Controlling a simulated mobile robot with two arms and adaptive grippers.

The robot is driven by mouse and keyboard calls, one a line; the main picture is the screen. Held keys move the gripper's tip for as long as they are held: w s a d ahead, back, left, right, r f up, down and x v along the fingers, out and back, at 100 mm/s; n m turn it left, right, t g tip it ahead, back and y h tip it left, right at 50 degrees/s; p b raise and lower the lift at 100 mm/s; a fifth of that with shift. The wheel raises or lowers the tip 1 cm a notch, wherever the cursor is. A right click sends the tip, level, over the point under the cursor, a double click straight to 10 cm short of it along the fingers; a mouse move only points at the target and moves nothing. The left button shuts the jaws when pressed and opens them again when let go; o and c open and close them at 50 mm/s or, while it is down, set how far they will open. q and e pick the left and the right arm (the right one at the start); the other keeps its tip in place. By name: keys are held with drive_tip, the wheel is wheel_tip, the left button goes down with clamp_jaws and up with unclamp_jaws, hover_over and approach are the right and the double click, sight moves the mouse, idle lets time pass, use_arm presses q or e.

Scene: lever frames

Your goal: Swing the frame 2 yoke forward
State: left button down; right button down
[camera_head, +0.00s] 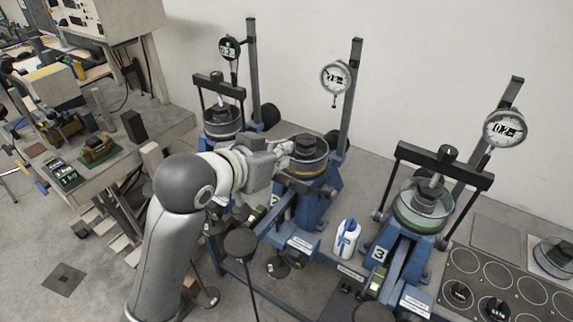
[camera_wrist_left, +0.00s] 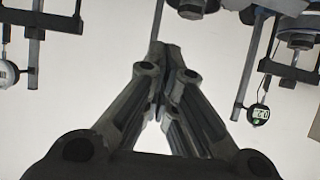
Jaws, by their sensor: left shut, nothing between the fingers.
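Frame 2 (camera_head: 312,205) is the blue lever frame in the middle, with a round cell (camera_head: 308,168) and dark top block (camera_head: 306,146) on it. No upright crossbar shows over this cell, unlike at its neighbours; I cannot make out the frame 2 yoke. My left gripper (camera_head: 287,147) reaches in from the left, its tips beside the cell's upper left edge; contact is unclear. In the left wrist view its fingers (camera_wrist_left: 163,50) come together, shut and empty. My right gripper is not in view.
Frame 1's yoke (camera_head: 219,85) and frame 3's yoke (camera_head: 442,166) stand upright over their cells. Posts carry dial gauges, one behind frame 2 (camera_head: 335,77). A white-and-blue bottle (camera_head: 347,238) stands between frames 2 and 3. A cluttered bench (camera_head: 160,120) is at left.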

use_arm(q)
drive_tip(key=p+x, duration=0.1)
drive_tip(key=x, duration=0.4)
drive_tip(key=shift+w+d+p, duration=0.1)
drive_tip(key=shift+w+p, duration=0.05)
drive_tip(key=shift+p, duration=0.15)
drive_tip(key=shift+s+a+f+p, duration=0.25)
drive_tip(key=shift+f+p, duration=0.1)
drive_tip(key=shift+f, duration=0.25)
drive_tip(key=shift+s+a+f+p, duration=0.15)
drive_tip(key=shift+s+f+p, duration=0.15)
drive_tip(key=shift+f, duration=0.25)
drive_tip(key=shift+s+a+f, duration=0.4)
drive_tip(key=shift+s+f, duration=0.05)
drive_tip(key=shift+d+f, duration=0.1)
drive_tip(key=shift+w, duration=0.1)
